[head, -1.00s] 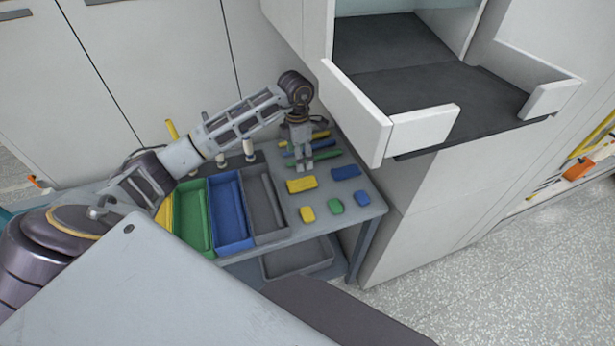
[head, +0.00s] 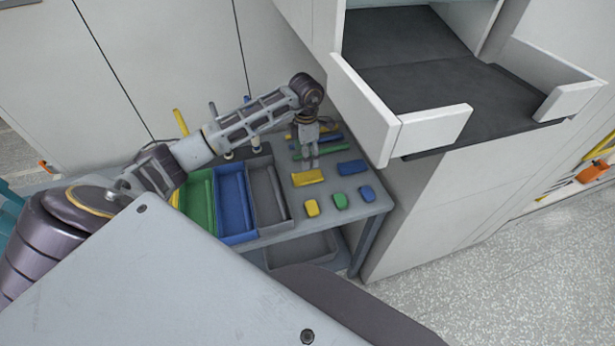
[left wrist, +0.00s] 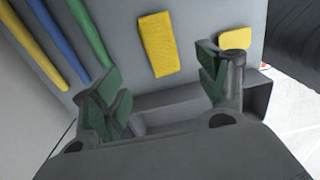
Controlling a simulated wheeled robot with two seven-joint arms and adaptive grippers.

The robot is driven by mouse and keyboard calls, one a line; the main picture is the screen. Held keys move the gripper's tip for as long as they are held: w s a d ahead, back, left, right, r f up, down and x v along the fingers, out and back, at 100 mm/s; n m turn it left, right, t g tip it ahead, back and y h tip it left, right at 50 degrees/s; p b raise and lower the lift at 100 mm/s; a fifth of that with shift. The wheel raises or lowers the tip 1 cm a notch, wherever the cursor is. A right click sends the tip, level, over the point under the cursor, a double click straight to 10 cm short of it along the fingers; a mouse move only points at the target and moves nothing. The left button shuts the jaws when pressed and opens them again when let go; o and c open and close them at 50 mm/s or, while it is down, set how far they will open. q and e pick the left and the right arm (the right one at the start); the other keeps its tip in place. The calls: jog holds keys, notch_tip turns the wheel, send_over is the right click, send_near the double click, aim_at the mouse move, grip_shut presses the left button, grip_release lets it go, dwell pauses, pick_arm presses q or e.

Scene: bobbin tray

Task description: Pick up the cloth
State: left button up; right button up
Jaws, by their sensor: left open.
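A flat yellow cloth (head: 308,177) lies on the grey table, and it shows in the left wrist view (left wrist: 158,44) as a rectangle. A similar flat blue cloth (head: 351,168) lies to its right in the head view. My left gripper (head: 311,162) points down just behind the yellow cloth in the head view. In the left wrist view its green-padded fingers (left wrist: 160,88) are spread with nothing seen between them, and the yellow cloth lies beyond the gap. Their height above the table is hard to tell. My right gripper is not in view.
Yellow, green and blue small blocks (head: 340,200) lie in front of the cloths. Long coloured rods lie behind. A divided tray, with a green bin (head: 197,205), blue bin (head: 235,207) and grey bin (head: 268,197), stands left. An open white drawer (head: 435,130) juts out at right.

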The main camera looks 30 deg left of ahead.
pick_arm(q)
send_over(306, 175)
notch_tip(306, 175, down, 4)
jog(key=shift+w+f, duration=0.15)
jog(key=shift+f, duration=0.4)
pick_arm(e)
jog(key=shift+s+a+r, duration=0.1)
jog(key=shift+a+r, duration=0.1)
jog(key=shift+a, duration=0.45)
pick_arm(q)
jog(key=shift+f, duration=0.1)
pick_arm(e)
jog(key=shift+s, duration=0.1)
